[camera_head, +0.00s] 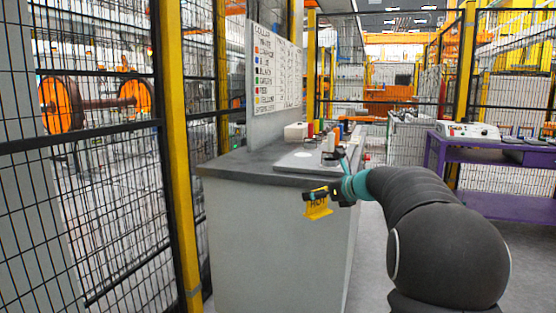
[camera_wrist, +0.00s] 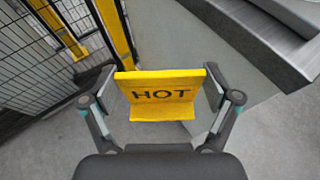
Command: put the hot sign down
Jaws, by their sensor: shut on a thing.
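The hot sign (camera_wrist: 160,94) is a small yellow folded sign with dark letters reading HOT. My gripper (camera_wrist: 160,80) is shut on it, with one finger at each side edge. In the head view the sign (camera_head: 318,209) hangs in my gripper (camera_head: 318,195) in front of the grey cabinet's side, just below the level of its dark top. In the wrist view the grey floor lies below the sign, with the cabinet edge to the upper right.
The cabinet's dark worktop (camera_head: 235,166) carries a pale plate (camera_head: 300,160) and several coloured spools or bottles behind it. A colour list board (camera_head: 275,72) stands at its back. A yellow fence post (camera_head: 175,150) is on the left. A purple table (camera_head: 500,153) stands right.

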